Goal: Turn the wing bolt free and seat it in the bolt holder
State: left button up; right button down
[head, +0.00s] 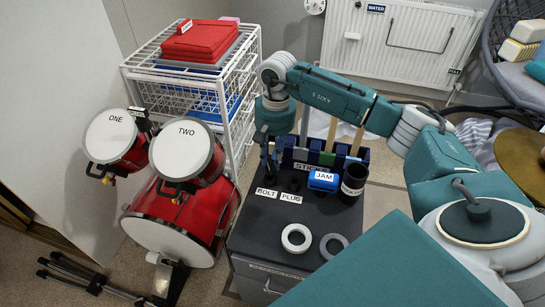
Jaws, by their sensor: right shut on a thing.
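My right gripper (272,165) reaches down over the back left of the dark cabinet top (265,230). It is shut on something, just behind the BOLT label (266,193). The dark fingers hide what is held, so I cannot make out the wing bolt's shape, or tell whether it is still in its hole or lifted. I cannot clearly pick out the bolt holder; the BOLT label lies right in front of the fingers. My left gripper is not in view.
A PLUG label (291,198), blue JAM block (323,180), black cup (353,183), white ring (296,238) and grey ring (333,246) share the top. A STICKS rack (313,157) stands behind. Red drums (170,212) and a white wire rack (240,110) are left.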

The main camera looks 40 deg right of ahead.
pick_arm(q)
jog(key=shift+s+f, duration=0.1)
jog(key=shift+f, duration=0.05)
pick_arm(e)
jog(key=shift+f, duration=0.1)
dwell(0.5)
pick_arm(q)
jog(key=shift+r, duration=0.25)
pick_arm(e)
jog(key=shift+f, duration=0.15)
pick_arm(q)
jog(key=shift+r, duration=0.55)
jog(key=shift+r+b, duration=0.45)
pick_arm(e)
jog(key=shift+f, duration=0.25)
jog(key=shift+f, duration=0.35)
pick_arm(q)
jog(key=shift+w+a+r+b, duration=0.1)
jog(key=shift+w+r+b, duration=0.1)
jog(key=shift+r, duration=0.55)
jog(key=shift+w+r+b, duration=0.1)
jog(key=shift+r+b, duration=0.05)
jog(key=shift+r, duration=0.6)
pick_arm(e)
jog(key=shift+f, duration=0.2)
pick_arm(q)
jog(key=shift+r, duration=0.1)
